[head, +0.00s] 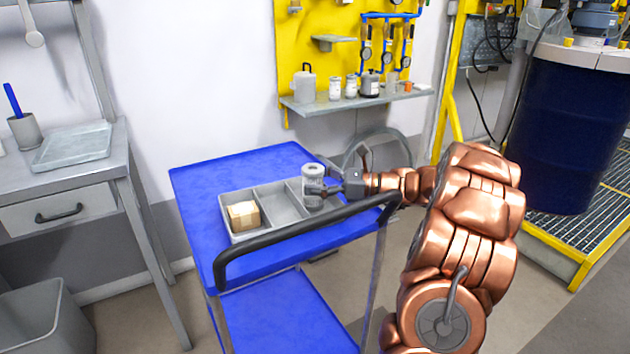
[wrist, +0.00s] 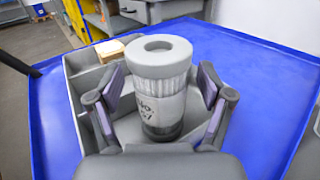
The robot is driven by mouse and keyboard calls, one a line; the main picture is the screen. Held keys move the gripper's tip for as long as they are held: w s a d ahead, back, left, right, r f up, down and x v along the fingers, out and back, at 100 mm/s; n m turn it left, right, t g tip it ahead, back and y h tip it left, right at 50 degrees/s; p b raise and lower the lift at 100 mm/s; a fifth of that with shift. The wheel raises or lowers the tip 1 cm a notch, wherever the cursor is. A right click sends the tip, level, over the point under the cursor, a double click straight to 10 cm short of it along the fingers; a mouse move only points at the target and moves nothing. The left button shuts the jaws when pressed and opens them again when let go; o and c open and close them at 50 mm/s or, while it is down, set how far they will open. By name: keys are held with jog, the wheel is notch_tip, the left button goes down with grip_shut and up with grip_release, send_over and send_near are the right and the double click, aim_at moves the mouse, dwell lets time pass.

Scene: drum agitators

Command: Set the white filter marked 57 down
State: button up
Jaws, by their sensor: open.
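The white filter (head: 313,186) is an upright ribbed cylinder with a hole in its top. It stands in the right compartment of the grey divided tray (head: 243,238) on the blue cart. In the wrist view the filter (wrist: 161,88) has dark handwriting on its side, partly legible and ending in 7. My gripper (wrist: 160,100) is open, with one finger on each side of the filter and visible gaps between. In the head view my gripper (head: 330,184) reaches in from the right.
A cardboard box (head: 243,215) sits in the tray's left compartment; the middle compartment is empty. The blue cart (head: 215,175) has a dark handle (head: 300,238) along its near side. A wall shelf (head: 355,104) holds several containers. A blue drum (head: 570,130) stands at right.

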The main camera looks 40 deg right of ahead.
jog(key=shift+s+d+r, duration=0.15)
jog(key=shift+s+d, duration=0.05)
jog(key=shift+d, duration=0.05)
jog(key=p+v, duration=0.1)
jog(key=v, duration=1)
jog(key=shift+s+d, duration=0.1)
jog(key=shift+d, duration=0.05)
jog(key=shift+r, duration=0.1)
